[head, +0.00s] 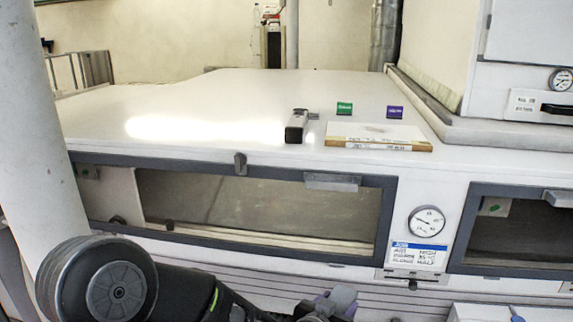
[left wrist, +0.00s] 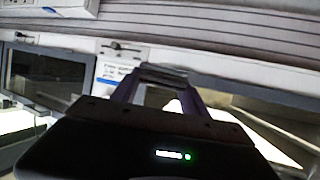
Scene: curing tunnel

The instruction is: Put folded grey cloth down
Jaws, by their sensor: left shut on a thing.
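My left arm comes in at the bottom left of the head view. Its gripper (head: 335,303) is at the bottom edge, in front of the white machine's lower front. In the left wrist view the purple fingers (left wrist: 160,90) are shut on the folded grey cloth (left wrist: 164,75), a small grey piece across the fingertips. The cloth (head: 343,296) also shows in the head view, small and partly cut off. I cannot make out what is directly beneath it. My right gripper is not in view.
The white machine top (head: 220,100) is broad and mostly clear. Below are a framed window (head: 260,205) and a dial gauge (head: 427,221).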

